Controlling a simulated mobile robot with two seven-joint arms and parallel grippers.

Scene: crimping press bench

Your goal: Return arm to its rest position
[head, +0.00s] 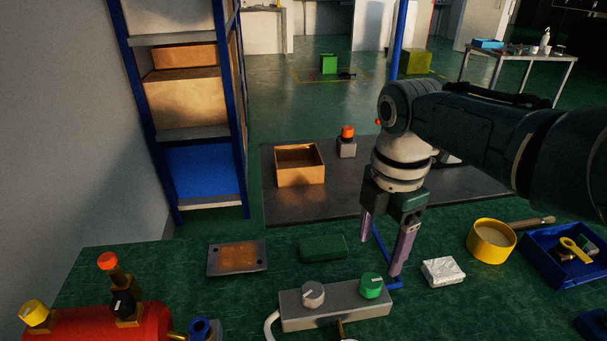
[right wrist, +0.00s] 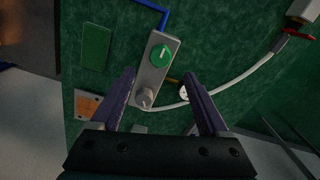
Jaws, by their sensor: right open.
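My right gripper (head: 382,256) is open and empty, pointing down above the green bench. It hangs over the back of a grey control box (head: 338,309) with a grey knob (head: 312,294) and a green knob (head: 370,286). In the right wrist view the open fingers (right wrist: 160,76) stand on both sides of the control box (right wrist: 150,72), apart from its knobs as far as I can tell. The green knob (right wrist: 160,55) also shows there. My left gripper is not in view.
A green block (head: 323,248), an orange-topped plate (head: 238,258), a white packet (head: 443,271), a yellow tub (head: 491,241) and a blue tray (head: 541,271) are on the bench. A red tank (head: 85,325) with valves is front left. A blue shelf rack (head: 189,215) stands behind.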

